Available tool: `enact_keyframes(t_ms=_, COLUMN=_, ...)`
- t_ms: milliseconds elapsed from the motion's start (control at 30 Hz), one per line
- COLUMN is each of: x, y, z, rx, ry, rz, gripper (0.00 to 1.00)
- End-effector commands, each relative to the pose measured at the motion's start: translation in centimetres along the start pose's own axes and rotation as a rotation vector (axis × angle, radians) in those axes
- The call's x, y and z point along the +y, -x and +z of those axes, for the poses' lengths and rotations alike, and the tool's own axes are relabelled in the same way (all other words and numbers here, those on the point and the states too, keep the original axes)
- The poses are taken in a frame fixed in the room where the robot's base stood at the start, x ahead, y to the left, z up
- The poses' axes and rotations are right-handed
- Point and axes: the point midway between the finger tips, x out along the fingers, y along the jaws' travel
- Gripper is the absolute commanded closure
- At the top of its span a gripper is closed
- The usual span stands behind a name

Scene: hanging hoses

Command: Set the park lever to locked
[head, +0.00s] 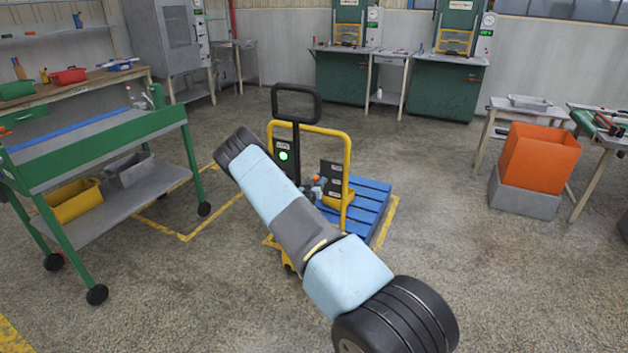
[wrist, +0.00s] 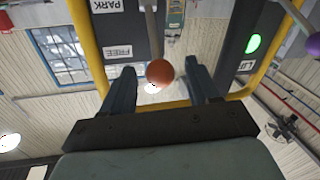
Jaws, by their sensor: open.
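The park lever ends in an orange-red ball knob (wrist: 160,72), with its grey shaft running up out of the wrist view. A dark plate (wrist: 122,30) beside it carries the labels PARK and FREE. The knob appears nearer the FREE label, but I cannot tell the lever's exact setting. My gripper (wrist: 161,84) is open, with one finger on each side of the knob in the picture and gaps on both sides. In the head view, the lever belongs to a yellow-framed pallet truck (head: 347,160); my arm crosses in front of it and my gripper is not clearly visible.
A green light (wrist: 253,44) and a purple knob (wrist: 314,43) are at the right of the wrist view. Yellow frame bars flank the plate. A blue pallet (head: 368,207) lies behind the truck.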

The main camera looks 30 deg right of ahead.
Motion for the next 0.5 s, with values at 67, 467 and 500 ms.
enact_keyframes(t_ms=67, x=0.1, y=-1.3, z=0.0, rx=0.0, ry=0.0, rz=0.001, gripper=0.4)
enact_keyframes(t_ms=467, x=0.0, y=-4.0, z=0.0, rx=0.0, ry=-0.001, rz=0.0, gripper=0.4)
enact_keyframes(t_ms=500, x=0.0, y=-4.0, z=0.0, rx=0.0, ry=-0.001, rz=0.0, gripper=0.4)
